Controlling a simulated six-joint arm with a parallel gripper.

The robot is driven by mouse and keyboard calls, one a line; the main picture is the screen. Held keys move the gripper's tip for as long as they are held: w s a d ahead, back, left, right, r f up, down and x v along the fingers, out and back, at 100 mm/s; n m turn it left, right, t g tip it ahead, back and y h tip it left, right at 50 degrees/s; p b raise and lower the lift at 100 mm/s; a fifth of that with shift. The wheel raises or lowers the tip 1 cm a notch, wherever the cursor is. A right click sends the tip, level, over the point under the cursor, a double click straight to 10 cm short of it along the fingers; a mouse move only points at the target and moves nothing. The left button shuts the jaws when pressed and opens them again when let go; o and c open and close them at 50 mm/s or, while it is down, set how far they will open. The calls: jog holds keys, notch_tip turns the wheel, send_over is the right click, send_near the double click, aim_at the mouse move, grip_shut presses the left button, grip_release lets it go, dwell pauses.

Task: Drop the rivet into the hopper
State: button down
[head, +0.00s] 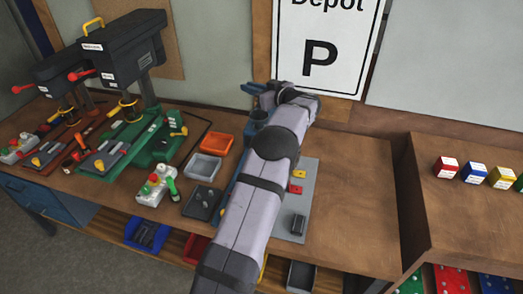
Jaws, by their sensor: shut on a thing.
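My grey arm (262,170) reaches from the bottom of the head view up to a dark wrist (292,95) in front of the parking sign. My gripper cannot be made out and seems hidden by the arm. The rivet does not show. A blue cup-like part (258,118) stands just left of the arm near the wrist. It may belong to a blue device mostly covered by my arm. I cannot tell whether it is the hopper, or how far the gripper is from it.
A green press (150,135) with a black head and a red-based press stand at the left. An orange tray (217,135) and a grey tray (211,155) lie left of my arm. A grey plate (310,185) lies to its right. Bare bench (355,215) extends further right.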

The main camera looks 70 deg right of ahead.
jog(key=s+d+r, duration=0.2)
jog(key=s+r, duration=0.1)
jog(key=shift+m+g+h, duration=0.3)
jog(key=shift+m+h, duration=0.1)
jog(key=f+b, duration=0.6)
jog(key=b, duration=0.1)
jog(key=shift+a+f, duration=0.15)
jog(key=shift+a, duration=0.1)
jog(key=c, duration=1.7)
grip_release()
jog(key=b+v, duration=0.3)
jog(key=v, duration=0.4)
jog(key=shift+s+a+b, duration=0.15)
jog(key=shift+b, duration=0.15)
